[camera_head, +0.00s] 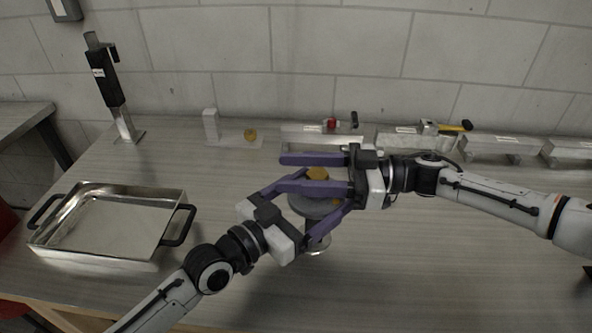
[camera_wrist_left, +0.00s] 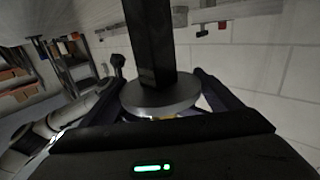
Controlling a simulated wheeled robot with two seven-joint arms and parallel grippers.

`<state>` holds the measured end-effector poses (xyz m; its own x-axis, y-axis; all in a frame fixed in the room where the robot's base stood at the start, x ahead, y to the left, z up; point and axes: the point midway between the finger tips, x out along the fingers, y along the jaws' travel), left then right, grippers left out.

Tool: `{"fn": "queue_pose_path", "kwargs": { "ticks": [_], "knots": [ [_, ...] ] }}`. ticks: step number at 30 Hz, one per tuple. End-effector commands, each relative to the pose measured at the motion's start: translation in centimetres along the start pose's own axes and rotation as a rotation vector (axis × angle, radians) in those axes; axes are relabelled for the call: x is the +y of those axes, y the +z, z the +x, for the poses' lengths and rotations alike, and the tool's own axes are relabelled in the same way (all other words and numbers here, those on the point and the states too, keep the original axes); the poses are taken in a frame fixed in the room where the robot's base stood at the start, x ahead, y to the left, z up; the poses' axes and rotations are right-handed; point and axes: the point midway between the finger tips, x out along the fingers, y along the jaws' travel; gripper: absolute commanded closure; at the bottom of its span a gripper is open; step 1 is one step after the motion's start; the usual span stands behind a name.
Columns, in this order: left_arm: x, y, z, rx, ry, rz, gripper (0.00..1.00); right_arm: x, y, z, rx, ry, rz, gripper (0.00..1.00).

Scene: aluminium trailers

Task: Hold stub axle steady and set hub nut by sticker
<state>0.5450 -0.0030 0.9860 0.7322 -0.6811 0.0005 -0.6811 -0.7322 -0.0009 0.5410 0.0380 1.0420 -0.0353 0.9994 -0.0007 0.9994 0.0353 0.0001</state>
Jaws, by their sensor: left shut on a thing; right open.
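The stub axle stands upright on the bench, with a round grey flange (camera_head: 314,207) and a foot (camera_head: 316,249) below it. The brass-coloured hub nut (camera_head: 317,173) shows at its top. My left gripper (camera_head: 345,197) is shut on the stub axle, its purple fingers either side at flange height. In the left wrist view the grey flange (camera_wrist_left: 160,98) sits between the fingers. My right gripper (camera_head: 283,172) is open, its purple fingers level and reaching left past the nut, one behind it and one in front. I cannot make out the sticker.
A metal tray (camera_head: 105,258) with black handles stands at the left. A black post tool (camera_head: 107,80) stands behind it. A small brass piece (camera_head: 250,134) and a white block (camera_head: 211,124) are at the back. Metal blocks and a yellow-handled tool (camera_head: 455,126) line the back right.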

Motion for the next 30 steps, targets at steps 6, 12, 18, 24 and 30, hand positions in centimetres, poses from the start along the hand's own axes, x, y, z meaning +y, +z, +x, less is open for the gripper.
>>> {"fn": "queue_pose_path", "kwargs": {
  "ticks": [6,12,18,24,30],
  "knots": [
    [0.1,0.1,0.0,-0.001,0.002,-0.003,0.78,0.1,0.1,-2.7,-0.001,0.004,0.001,0.53],
    [0.1,0.1,0.0,-0.001,0.002,-0.003,0.78,0.1,0.1,-7.2,-0.002,0.006,0.001,0.53],
    [0.1,0.1,0.0,-0.001,0.002,-0.004,0.78,0.1,0.0,-10.5,-0.001,0.004,0.000,0.53],
    [0.1,0.1,0.0,-0.001,0.002,-0.004,0.78,0.1,0.0,-11.8,-0.001,0.002,0.001,0.53],
    [0.2,0.1,0.0,-0.001,0.002,-0.004,0.78,0.0,0.0,-11.9,-0.001,0.001,0.001,0.53]
  ]
}}
